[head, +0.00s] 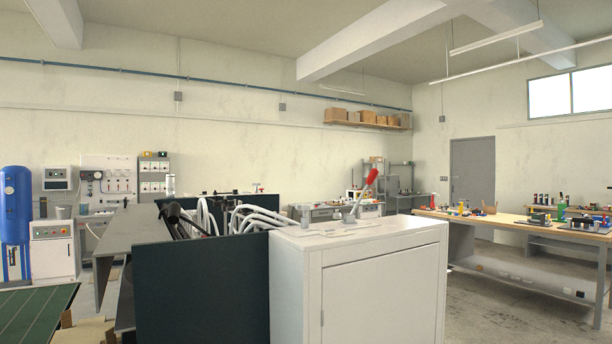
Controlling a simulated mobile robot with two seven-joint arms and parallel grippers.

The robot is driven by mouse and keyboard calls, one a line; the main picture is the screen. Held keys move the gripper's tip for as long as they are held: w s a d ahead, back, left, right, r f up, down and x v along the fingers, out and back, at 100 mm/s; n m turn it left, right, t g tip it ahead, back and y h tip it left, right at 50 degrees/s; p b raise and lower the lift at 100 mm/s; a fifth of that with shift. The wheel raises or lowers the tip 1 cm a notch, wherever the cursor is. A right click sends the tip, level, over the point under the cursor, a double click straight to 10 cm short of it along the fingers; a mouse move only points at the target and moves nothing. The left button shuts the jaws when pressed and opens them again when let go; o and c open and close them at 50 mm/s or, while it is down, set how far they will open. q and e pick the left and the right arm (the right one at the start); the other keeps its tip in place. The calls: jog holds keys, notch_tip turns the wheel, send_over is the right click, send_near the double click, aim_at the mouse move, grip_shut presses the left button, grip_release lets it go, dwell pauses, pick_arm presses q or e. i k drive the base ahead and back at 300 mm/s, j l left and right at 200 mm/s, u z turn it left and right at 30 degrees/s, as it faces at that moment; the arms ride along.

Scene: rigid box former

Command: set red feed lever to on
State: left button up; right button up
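The red feed lever (370,178) stands on top of the white cabinet (375,290) in the middle right of the head view. Its red handle tops a thin metal rod that leans up and to the right from a base on the cabinet top. I cannot read any on or off marking beside it. Neither of my grippers shows in the head view, and nothing touches the lever.
A dark green machine panel (202,290) with white hoses (255,218) adjoins the cabinet on the left. A wooden-topped workbench (500,222) with small items stands at right. A blue tank (16,205) stands far left. Floor (485,310) is open right of the cabinet.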

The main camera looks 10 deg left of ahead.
aim_at(374, 173)
jog(key=i+l+u, duration=0.1)
jog(key=u, duration=0.35)
jog(key=i+l+u, duration=0.1)
jog(key=u, duration=0.3)
jog(key=l+u, duration=0.3)
jog(key=u, duration=0.15)
jog(key=i+l+u, duration=0.1)
jog(key=l+u, duration=0.15)
jog(key=u, duration=0.15)
jog(key=l+u, duration=0.2)
jog(key=l, duration=0.25)
jog(key=l+u, duration=0.25)
jog(key=l, duration=0.2)
jog(key=k+l+u, duration=0.2)
jog(key=l, duration=0.2)
jog(key=l+u, duration=0.2)
jog(key=l, duration=0.25)
jog(key=k+l+u, duration=0.1)
jog(key=l+u, duration=0.15)
jog(key=l, duration=0.15)
